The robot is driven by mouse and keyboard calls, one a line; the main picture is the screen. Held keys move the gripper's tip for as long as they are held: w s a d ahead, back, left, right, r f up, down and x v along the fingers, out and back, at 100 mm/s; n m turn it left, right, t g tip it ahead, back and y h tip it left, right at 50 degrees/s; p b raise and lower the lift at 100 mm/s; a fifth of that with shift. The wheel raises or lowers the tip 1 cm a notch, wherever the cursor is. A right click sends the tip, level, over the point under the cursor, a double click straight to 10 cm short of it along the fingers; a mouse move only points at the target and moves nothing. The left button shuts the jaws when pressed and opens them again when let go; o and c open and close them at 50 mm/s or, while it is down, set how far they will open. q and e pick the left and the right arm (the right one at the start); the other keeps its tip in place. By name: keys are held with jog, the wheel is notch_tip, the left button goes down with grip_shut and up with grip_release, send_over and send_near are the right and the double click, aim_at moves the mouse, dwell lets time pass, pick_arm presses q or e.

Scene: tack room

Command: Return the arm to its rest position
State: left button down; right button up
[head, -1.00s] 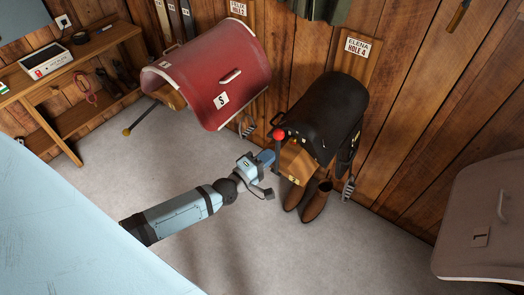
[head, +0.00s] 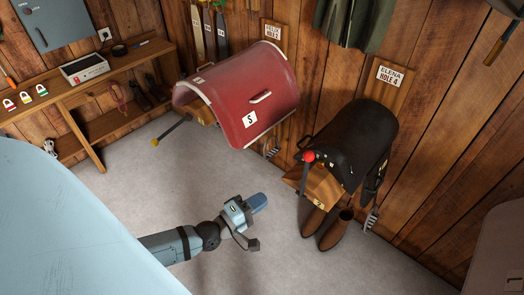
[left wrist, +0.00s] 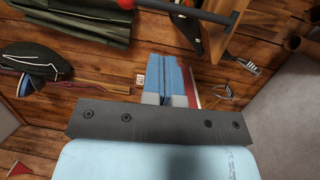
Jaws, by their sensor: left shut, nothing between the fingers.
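My left gripper (head: 258,203) is shut and empty. It hangs over open grey floor, below the red saddle cover and left of the brown boots in the head view. In the left wrist view its blue fingers (left wrist: 172,80) lie together, with the wooden wall behind them. The left arm comes in from the lower left, with its forearm partly cut off by the pale blue body surface. My right gripper is not in view.
A dark saddle (head: 350,138) sits on a wall rack with a red-knobbed bar (head: 308,158). Brown boots (head: 336,230) stand below it. A red saddle cover (head: 240,95) hangs on another rack. A wooden shelf (head: 85,82) is at the left. Floor around the gripper is clear.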

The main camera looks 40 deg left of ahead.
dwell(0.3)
pick_arm(q)
jog(key=s+d+f+m+g+y+p, duration=0.1)
jog(key=s+d+f+m+g, duration=0.2)
jog(key=m, duration=0.5)
jog(key=s+d+f+m+g+y+p, duration=0.1)
jog(key=s+d+f+m+g, duration=0.2)
jog(key=s+d+m, duration=0.3)
jog(key=s+m+g, duration=0.1)
jog(key=m, duration=0.2)
jog(key=shift+d+f+m+p, duration=0.15)
jog(key=shift+f+m+p, duration=0.15)
jog(key=shift+p, duration=0.05)
